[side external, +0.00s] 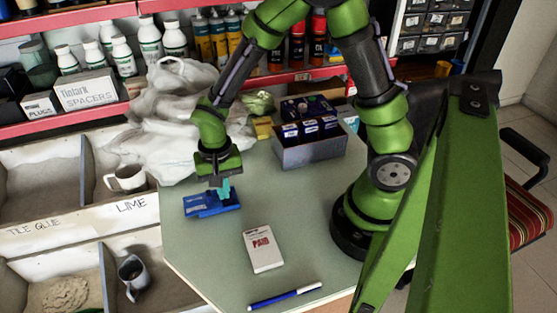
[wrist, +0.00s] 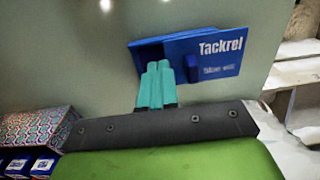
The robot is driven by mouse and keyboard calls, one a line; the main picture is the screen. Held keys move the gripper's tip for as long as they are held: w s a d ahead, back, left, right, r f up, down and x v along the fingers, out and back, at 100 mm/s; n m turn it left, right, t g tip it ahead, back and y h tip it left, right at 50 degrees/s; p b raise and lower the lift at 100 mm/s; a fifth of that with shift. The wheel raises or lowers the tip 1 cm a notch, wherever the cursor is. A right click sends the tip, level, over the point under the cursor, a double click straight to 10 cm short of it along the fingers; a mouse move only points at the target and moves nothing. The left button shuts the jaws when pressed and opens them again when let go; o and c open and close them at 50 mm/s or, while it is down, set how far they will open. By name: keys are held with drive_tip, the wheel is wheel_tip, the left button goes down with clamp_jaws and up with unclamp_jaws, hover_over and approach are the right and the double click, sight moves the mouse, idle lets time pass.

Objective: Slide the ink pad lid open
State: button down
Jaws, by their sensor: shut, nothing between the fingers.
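The ink pad is a flat blue case lying on the table, with a lid (wrist: 218,52) labelled "Tackrel" in the wrist view. The lid sits offset to the right of the base (wrist: 148,52) there, so part of the base is uncovered. In the side view the lid (side external: 194,204) is on the left and the base (side external: 232,197) on the right. My gripper (side external: 224,190) points down over the case, its teal fingers together and empty. In the wrist view the fingertips (wrist: 158,65) overlap the uncovered part, left of the lid; whether they touch is unclear.
A white box marked "PAID" (side external: 263,249) and a blue marker (side external: 285,296) lie nearer the front. A grey bin of blue boxes (side external: 310,153) stands at the back right. White plastic bags (side external: 160,135) crowd the back left. The table between the case and the white box is clear.

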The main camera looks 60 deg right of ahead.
sight(209, 193)
drive_tip(key=shift+w+a+f, duration=0.15)
drive_tip(key=shift+w+a, duration=0.45)
drive_tip(key=shift+a, duration=0.1)
drive_tip(key=shift+w+a+f, duration=0.15)
drive_tip(key=shift+w+a, duration=0.45)
drive_tip(key=shift+a, duration=0.05)
drive_tip(key=shift+s+d, duration=0.1)
drive_tip(key=shift+r, duration=0.1)
idle(0.4)
drive_tip(key=shift+r, duration=3.6)
